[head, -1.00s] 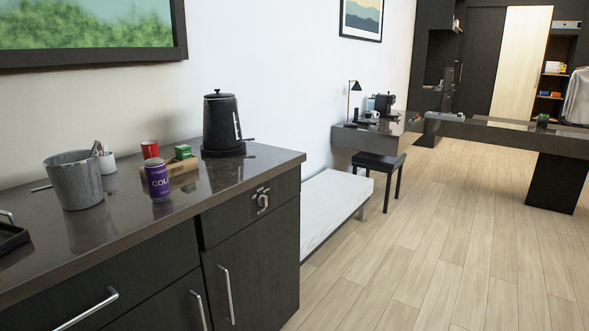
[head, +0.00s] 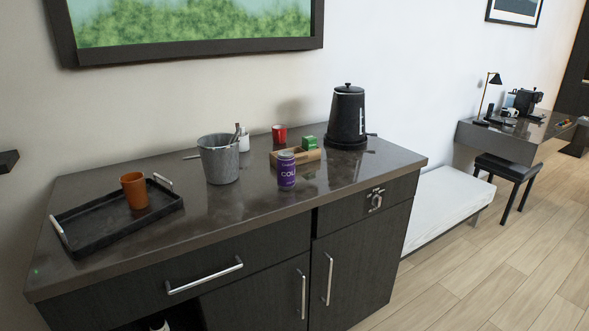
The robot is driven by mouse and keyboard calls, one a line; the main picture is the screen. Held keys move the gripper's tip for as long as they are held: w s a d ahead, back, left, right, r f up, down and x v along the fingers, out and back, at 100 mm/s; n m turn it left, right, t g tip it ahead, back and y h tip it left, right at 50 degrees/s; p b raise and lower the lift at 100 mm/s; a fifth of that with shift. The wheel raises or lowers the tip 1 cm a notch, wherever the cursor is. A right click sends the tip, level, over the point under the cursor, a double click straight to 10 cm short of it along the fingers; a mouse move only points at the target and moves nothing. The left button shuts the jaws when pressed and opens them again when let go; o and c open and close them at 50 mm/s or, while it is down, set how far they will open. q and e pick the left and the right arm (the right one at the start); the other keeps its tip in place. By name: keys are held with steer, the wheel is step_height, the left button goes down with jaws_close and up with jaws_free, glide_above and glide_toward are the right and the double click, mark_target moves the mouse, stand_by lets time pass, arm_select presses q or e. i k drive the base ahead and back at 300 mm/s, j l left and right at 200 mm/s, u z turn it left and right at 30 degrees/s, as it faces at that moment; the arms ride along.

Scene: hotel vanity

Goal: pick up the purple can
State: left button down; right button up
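The purple can (head: 287,172) stands upright on the dark countertop (head: 245,205), near the middle of its front half. It has a silver top and white lettering on its side. A wooden block or box (head: 305,157) lies just behind it. Neither of my grippers shows in the head view.
A grey bucket (head: 219,162) with utensils behind it stands left of the can. A black kettle (head: 346,118), a red cup (head: 279,133) and a green box (head: 309,142) are behind. A black tray (head: 95,236) with an orange cup (head: 134,190) is at left. Counter front is clear.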

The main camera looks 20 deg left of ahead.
mark_target(285, 160)
steer(key=i+l, duration=0.5)
steer(key=i, duration=0.2)
steer(key=i+u, duration=0.1)
steer(key=u, duration=0.3)
steer(key=l+u, duration=0.15)
steer(key=u, duration=0.25)
steer(key=i+l+u, duration=0.1)
steer(key=u, duration=0.3)
